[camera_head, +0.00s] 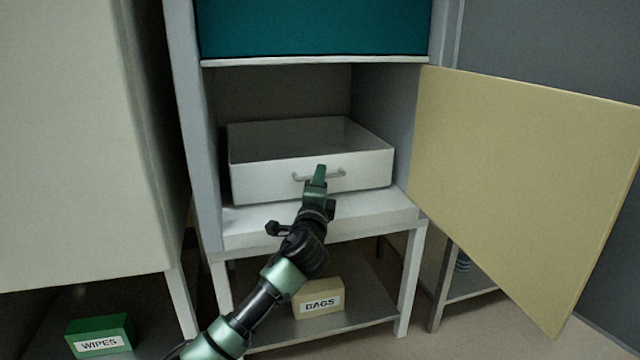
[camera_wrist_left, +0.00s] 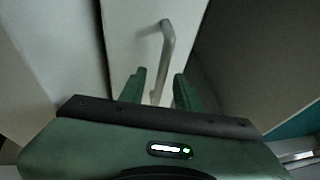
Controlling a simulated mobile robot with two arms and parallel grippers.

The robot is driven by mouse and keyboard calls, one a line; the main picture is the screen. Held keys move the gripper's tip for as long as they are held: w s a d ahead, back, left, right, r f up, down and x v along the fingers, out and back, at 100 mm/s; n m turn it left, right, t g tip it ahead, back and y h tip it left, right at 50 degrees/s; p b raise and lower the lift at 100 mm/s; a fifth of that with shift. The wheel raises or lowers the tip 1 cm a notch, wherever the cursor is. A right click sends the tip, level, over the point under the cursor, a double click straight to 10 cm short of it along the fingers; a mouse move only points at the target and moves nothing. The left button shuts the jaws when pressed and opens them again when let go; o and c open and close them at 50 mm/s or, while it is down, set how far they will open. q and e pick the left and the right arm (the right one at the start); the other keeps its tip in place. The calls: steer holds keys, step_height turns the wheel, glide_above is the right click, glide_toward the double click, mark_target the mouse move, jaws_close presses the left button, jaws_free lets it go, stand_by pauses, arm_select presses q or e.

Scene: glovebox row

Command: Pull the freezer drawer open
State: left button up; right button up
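The freezer drawer (camera_head: 270,175) is a white open-topped box inside the cabinet; its front stands near the cabinet opening, with its empty-looking interior visible from above. A grey bar handle (camera_head: 340,174) is on its front. My left gripper (camera_head: 320,172) is in front of the handle and covers its middle. In the left wrist view the handle (camera_wrist_left: 167,45) runs down between the two green fingers of the left gripper (camera_wrist_left: 162,85). The fingers are apart, with gaps beside the bar. My right gripper is not in view.
The cream cabinet door (camera_head: 520,180) stands swung open on the right. A white ledge (camera_head: 260,230) lies below the drawer. A box marked BAGS (camera_head: 318,300) sits on the lower shelf, and a green WIPES box (camera_head: 100,335) stands at lower left.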

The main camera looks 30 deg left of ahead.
arm_select(q)
jaws_close()
steer(key=shift+f, duration=0.1)
stand_by(1.2)
